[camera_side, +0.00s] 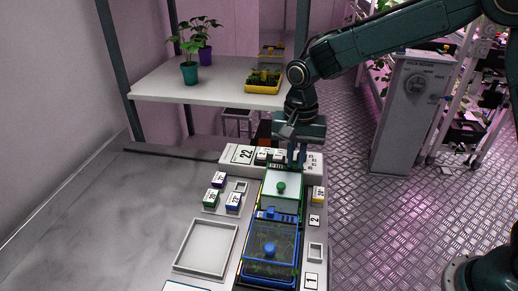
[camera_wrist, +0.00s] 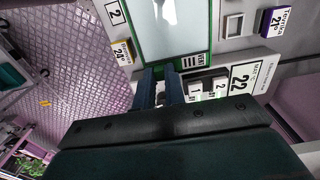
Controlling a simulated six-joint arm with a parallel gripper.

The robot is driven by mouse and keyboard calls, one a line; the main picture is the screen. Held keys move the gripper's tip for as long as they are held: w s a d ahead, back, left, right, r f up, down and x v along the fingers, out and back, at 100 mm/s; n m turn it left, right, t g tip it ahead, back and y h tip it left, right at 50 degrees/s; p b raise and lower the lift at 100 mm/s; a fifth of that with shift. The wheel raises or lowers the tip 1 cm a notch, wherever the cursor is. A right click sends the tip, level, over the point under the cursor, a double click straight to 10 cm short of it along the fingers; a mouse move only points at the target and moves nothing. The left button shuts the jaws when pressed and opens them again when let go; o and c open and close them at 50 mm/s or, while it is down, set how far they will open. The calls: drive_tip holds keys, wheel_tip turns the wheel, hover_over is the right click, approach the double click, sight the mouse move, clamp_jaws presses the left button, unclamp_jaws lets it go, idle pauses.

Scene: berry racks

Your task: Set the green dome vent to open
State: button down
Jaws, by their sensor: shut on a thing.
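The green-rimmed dome (camera_side: 283,185) has a pale clear top and a green knob, and stands at the far end of the row on the bench. Its rim (camera_wrist: 205,48) shows in the wrist view, with a striped vent marking beside it. My gripper (camera_side: 296,163) points down at the dome's far end. In the wrist view its two fingers (camera_wrist: 160,78) sit close together at the rim, beside the vent marking. They are shut on a small part there, most likely the vent slider, which the fingers hide. I cannot read the vent's setting.
A blue-rimmed dome (camera_side: 270,250) stands nearer the camera. An empty grey tray (camera_side: 206,247) lies to its left. A white panel marked 22 (camera_wrist: 240,78) is close to my fingers. The left bench is clear.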

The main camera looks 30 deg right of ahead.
sight(279, 167)
drive_tip(key=shift+w+a, duration=1.35)
drive_tip(key=shift+a, duration=0.05)
drive_tip(key=c, duration=1.4)
unclamp_jaws()
drive_tip(key=shift+c, duration=0.2)
drive_tip(key=shift+r, duration=0.15)
wheel_tip(279, 167, up, 14)
drive_tip(key=shift+f, duration=0.2)
drive_tip(key=shift+d, duration=0.1)
